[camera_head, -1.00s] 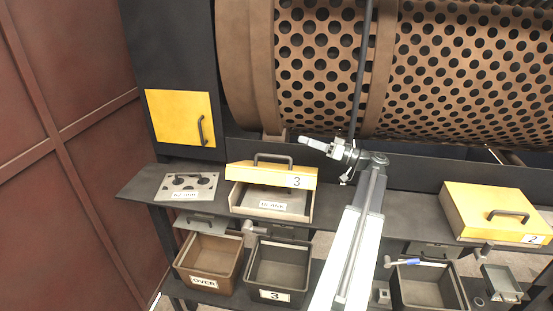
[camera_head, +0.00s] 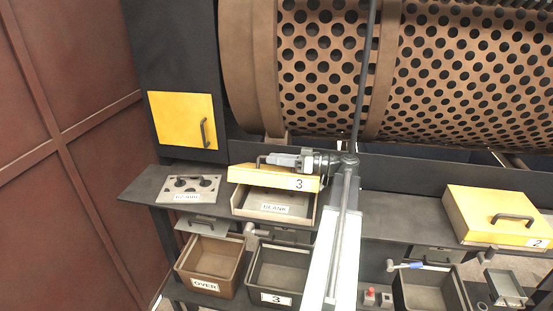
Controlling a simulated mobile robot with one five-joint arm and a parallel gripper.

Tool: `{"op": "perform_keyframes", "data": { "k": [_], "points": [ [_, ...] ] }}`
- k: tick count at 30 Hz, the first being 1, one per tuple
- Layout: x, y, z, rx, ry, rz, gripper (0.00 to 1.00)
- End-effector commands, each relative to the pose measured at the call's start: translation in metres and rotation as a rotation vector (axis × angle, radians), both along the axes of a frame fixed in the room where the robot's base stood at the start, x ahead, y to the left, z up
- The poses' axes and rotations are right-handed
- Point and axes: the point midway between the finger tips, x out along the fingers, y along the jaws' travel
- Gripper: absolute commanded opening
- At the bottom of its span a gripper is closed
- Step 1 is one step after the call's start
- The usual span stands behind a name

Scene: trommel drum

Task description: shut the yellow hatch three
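The yellow hatch three (camera_head: 265,179) is a yellow lid marked 3. It stands raised over an open-fronted grey box (camera_head: 277,204), whose front label seems to read BLANK. A gap shows between lid and box, so the hatch is open. Its dark handle (camera_head: 259,161) is on top, partly hidden by my gripper. My gripper (camera_head: 271,159) points left, level with the handle at the lid's upper edge. I cannot tell if it touches the handle or lid, or whether its fingers are apart.
The yellow hatch 2 (camera_head: 497,214) lies closed-looking at right. Bins marked OVER (camera_head: 206,284) and 3 (camera_head: 277,297) sit below. The perforated drum (camera_head: 330,60) is behind. Shelf between the hatches (camera_head: 400,205) is clear.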

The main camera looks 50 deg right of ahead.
Motion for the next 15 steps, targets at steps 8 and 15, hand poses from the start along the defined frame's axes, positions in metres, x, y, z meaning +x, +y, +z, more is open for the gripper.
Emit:
{"op": "perform_keyframes", "data": {
  "k": [8, 15],
  "points": [
    [0.0022, 0.0012, 0.0001, 0.0, 0.0, 0.0, 0.32],
    [0.0024, 0.0013, -0.0001, 0.0, 0.0, 0.0, 0.0]
  ]
}}
